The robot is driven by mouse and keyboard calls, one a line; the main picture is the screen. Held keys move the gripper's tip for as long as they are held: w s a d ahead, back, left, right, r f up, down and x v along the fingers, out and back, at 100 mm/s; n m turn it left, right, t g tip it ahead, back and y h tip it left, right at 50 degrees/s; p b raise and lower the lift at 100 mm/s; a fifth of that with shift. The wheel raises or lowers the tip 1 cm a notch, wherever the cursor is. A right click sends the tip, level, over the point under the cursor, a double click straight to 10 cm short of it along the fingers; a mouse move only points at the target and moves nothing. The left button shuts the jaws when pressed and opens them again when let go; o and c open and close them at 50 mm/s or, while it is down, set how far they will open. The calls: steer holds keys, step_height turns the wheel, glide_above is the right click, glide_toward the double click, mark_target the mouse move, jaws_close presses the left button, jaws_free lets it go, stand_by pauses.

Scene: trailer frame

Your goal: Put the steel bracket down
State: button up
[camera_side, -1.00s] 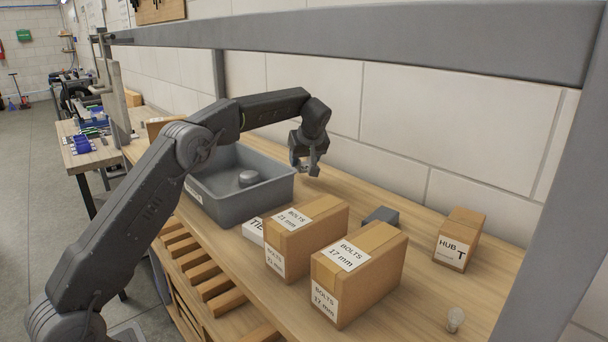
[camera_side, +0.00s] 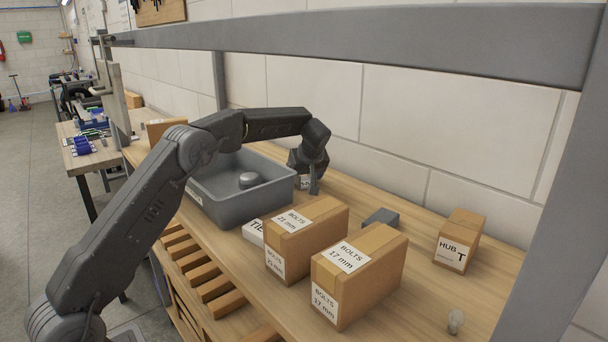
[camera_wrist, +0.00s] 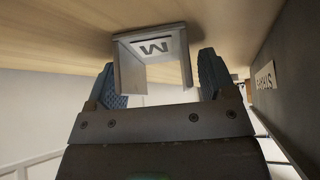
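The steel bracket is a grey, U-shaped piece with a letter label. In the wrist view the bracket (camera_wrist: 128,68) sits between the two fingers of my gripper (camera_wrist: 160,85), with one finger along each side. In the side view my gripper (camera_side: 308,186) points down low at the bench top, just right of the grey bin. A small part of the bracket (camera_side: 303,183) with its pale label shows there; the rest is hidden by my gripper. I cannot tell whether the bracket touches the bench.
The grey bin (camera_side: 228,212) holds a round metal part (camera_side: 248,179). Two bolt boxes (camera_side: 305,240) (camera_side: 385,275) stand in front. A small grey block (camera_side: 380,217), a HUB box (camera_side: 459,240) and a small pale part (camera_side: 455,321) lie to the right.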

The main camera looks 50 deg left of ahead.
steer(key=shift+r, duration=0.3)
steer(key=v, duration=1.1)
steer(key=shift+s+d+r, duration=0.15)
steer(key=shift+d+r, duration=0.05)
steer(key=shift+r, duration=0.15)
